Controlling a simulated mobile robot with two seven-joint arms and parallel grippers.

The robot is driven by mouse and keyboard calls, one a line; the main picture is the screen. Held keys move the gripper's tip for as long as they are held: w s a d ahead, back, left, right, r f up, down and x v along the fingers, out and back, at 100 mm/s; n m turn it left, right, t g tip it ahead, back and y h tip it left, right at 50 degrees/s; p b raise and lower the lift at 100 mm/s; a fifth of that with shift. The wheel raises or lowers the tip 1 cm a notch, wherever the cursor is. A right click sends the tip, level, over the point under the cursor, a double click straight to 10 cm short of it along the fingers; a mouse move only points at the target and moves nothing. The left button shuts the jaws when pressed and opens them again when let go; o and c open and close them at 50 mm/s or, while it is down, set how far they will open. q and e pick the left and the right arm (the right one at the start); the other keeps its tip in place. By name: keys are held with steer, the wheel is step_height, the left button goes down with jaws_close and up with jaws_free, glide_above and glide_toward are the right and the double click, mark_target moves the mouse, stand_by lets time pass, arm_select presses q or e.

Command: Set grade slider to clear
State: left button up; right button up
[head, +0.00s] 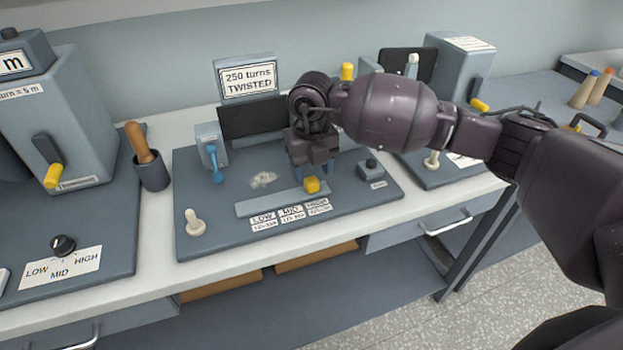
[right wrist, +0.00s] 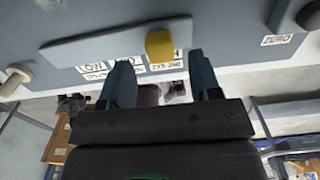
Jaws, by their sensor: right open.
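The slider is a grey bar (head: 262,204) on a dark panel, with a yellow knob (head: 312,184) near its right end. Labels (head: 290,214) in front of the bar read LOW and MID; the third is too small to read surely, and I see no label reading "clear". My right gripper (head: 313,170) is open just behind the knob, pointing down. In the right wrist view the knob (right wrist: 159,44) sits between the lines of the open fingers (right wrist: 163,72), just past their tips, with no visible contact. My left gripper is not in view.
A sign (head: 248,79) reads "250 turns TWISTED". On the panel (head: 210,240) are a blue-handled lever (head: 215,165), a cream knob (head: 194,222) and a button box (head: 370,170). A cup with a wooden-handled tool (head: 151,172) stands left. A LOW-MID-HIGH dial (head: 63,246) is further left.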

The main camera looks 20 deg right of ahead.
mark_target(311, 180)
steer(key=shift+f, duration=1.7)
steer(key=shift+c, duration=0.3)
jaws_close()
